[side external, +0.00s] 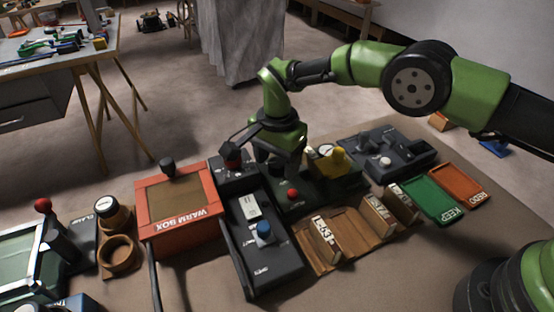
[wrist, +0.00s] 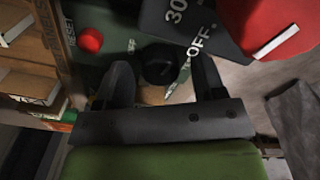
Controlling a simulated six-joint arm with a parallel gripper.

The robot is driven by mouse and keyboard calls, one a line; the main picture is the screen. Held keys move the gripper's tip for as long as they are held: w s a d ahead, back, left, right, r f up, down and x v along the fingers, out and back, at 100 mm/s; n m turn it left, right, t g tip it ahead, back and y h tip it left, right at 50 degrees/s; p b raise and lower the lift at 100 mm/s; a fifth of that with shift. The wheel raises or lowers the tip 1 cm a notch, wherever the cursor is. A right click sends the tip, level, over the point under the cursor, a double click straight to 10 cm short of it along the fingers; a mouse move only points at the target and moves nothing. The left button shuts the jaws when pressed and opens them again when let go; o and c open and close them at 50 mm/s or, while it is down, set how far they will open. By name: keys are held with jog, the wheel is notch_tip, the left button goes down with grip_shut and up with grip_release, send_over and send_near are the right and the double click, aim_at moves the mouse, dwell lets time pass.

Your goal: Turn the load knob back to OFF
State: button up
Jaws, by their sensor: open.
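A round black knob (wrist: 158,62) sits on a dark green panel (wrist: 98,65), between my fingers in the wrist view; I take it for the load knob. A pale pointed mark lies beside it, towards the right finger. I cannot read its setting. My gripper (wrist: 162,72) is open, with one finger on each side of the knob; contact cannot be told. In the side view my gripper (side external: 290,170) is low over the green panel (side external: 312,198) and hides the knob. A red button (side external: 292,194) is on the same panel, beside RESET lettering in the wrist view.
A large red knob with a white line (wrist: 272,25) stands close to the right finger, by a dark plate marked 30 and OFF. A yellow part (side external: 338,158), a dark switch box (side external: 262,240) and wooden trays (side external: 345,235) crowd round the panel.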

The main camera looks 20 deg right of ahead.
jog(key=shift+f, duration=0.3)
jog(key=c, duration=0.9)
